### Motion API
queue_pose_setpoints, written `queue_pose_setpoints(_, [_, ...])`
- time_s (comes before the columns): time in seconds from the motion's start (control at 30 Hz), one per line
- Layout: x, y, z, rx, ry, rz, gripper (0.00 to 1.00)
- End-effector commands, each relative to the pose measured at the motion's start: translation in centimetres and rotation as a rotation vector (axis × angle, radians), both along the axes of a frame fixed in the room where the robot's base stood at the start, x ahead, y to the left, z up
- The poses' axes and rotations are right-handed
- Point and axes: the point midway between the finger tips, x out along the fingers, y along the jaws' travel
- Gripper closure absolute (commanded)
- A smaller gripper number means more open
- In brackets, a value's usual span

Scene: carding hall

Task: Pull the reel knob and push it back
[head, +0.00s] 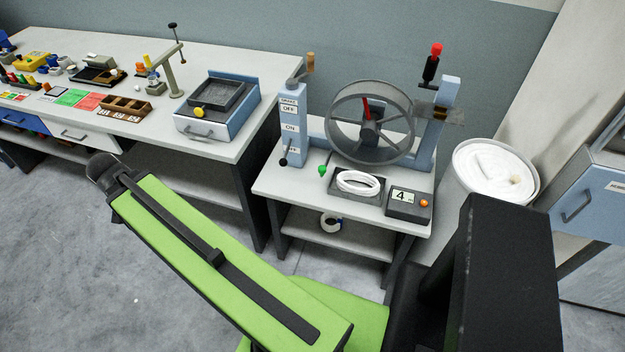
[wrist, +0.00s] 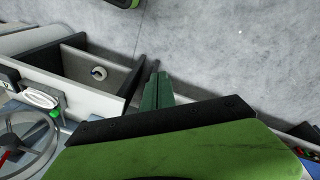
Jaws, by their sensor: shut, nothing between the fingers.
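The grey spoked reel (head: 331,126) stands on a blue frame on a small pale table (head: 408,226). A green knob (head: 322,171) sticks out low at the front left of the frame; I cannot tell for sure that it is the reel knob. In the wrist view the reel (wrist: 50,150) is cut by the lower left edge, with the green knob (wrist: 54,114) near it. My gripper (wrist: 155,68) is shut and empty, pointing over the floor to the right of the table and apart from the knob. The head view does not show my fingers.
A white coil (head: 358,183) and a counter box (head: 408,203) sit before the reel. A lever post (head: 292,125) stands left, a white bin (head: 495,170) right. A long bench (head: 225,50) with several items is at left. Grey floor (head: 60,240) is open in front.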

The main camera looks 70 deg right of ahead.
Motion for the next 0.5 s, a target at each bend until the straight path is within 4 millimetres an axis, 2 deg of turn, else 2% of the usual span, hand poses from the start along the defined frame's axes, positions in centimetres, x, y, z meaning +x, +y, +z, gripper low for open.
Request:
queue_pose_setpoints(0.03, [-1.9, -5.7, -2.1, -0.066, -0.023, -0.280, 1.00])
queue_pose_setpoints(0.07, [-3.2, -8.8, -2.5, -0.110, -0.042, -0.452, 1.00])
queue_pose_setpoints(0.1, [-5.3, -12.7, -3.0, -0.174, -0.072, -0.678, 1.00])
queue_pose_setpoints(0.17, [-8.8, -18.1, -3.5, -0.273, -0.123, -1.004, 1.00])
queue_pose_setpoints(0.2, [-11.3, -21.2, -3.8, -0.339, -0.162, -1.206, 1.00])
queue_pose_setpoints(0.3, [-17.3, -27.3, -4.2, -0.499, -0.264, -1.631, 1.00])
queue_pose_setpoints(0.33, [-18.9, -28.6, -4.2, -0.543, -0.293, -1.732, 1.00])
queue_pose_setpoints(0.4, [-22.0, -31.0, -4.1, -0.628, -0.355, -1.920, 1.00])
queue_pose_setpoints(0.5, [-24.7, -32.8, -3.9, -0.707, -0.417, -2.078, 1.00])
